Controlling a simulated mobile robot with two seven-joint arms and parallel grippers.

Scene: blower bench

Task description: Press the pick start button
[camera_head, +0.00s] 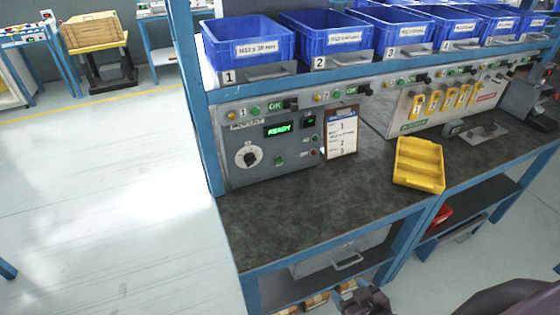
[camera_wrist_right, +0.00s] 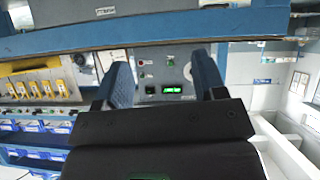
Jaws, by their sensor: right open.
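The grey control panel (camera_head: 236,145) stands at the left end of the bench, with a lit green READY display (camera_head: 278,129) and a round white dial (camera_head: 247,157). A green button (camera_head: 279,161) sits below the display; I cannot read its label. A small red button (camera_head: 313,152) is to its right. In the right wrist view the panel appears upside down, with the green button (camera_wrist_right: 170,60) between my fingers. My right gripper (camera_head: 358,294) is at the bottom of the head view, in front of the bench and apart from the panel. Its fingers (camera_wrist_right: 162,68) are open and empty. My left gripper is out of view.
A clipboard (camera_head: 341,133) stands right of the panel. A yellow tray (camera_head: 419,165) lies farther right on the dark worktop (camera_head: 300,205). Blue bins (camera_head: 249,42) line the shelf above. The worktop before the panel is clear.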

